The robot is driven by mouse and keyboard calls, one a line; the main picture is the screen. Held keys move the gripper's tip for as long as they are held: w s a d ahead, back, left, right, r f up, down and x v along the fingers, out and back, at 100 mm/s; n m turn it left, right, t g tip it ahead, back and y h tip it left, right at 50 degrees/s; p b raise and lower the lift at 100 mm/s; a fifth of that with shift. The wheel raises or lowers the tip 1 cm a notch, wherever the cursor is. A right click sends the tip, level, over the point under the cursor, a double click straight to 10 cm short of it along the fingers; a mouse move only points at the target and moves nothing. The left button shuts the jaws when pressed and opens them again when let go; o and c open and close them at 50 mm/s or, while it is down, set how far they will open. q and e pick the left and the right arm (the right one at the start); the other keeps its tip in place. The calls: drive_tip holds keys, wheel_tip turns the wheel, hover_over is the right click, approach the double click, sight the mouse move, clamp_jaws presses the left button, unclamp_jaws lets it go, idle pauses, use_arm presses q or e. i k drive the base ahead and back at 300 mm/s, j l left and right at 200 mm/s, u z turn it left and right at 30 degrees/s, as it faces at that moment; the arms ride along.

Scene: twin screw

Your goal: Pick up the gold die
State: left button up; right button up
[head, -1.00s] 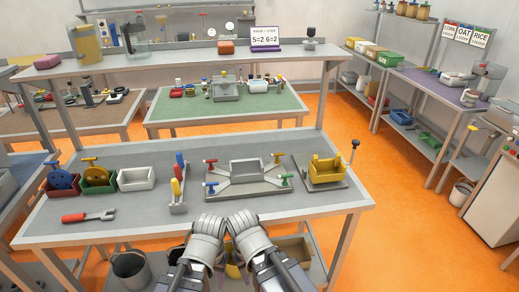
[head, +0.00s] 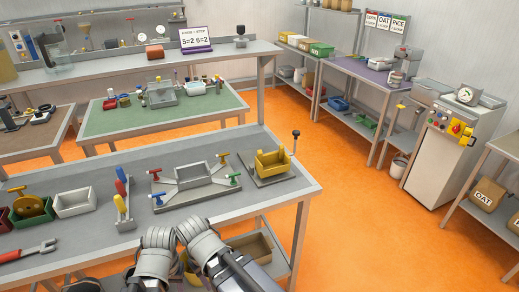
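A gold round die (head: 33,207) with an orange T-shaped handle sits in a green bin (head: 40,220) at the left of the workbench in the head view. My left gripper (head: 158,240) and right gripper (head: 196,228) are close together at the bench's front edge, well to the right of the die and apart from it. Their fingers are not clear, so whether they are open or shut does not show. I see nothing held in them.
A red fork-ended tool (head: 30,252) lies at front left. Orange floor is clear on the right.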

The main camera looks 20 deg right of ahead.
sight(27, 205)
drive_tip(key=j, duration=1)
drive_tip(key=i+j, duration=0.1)
drive_tip(key=j, duration=0.85)
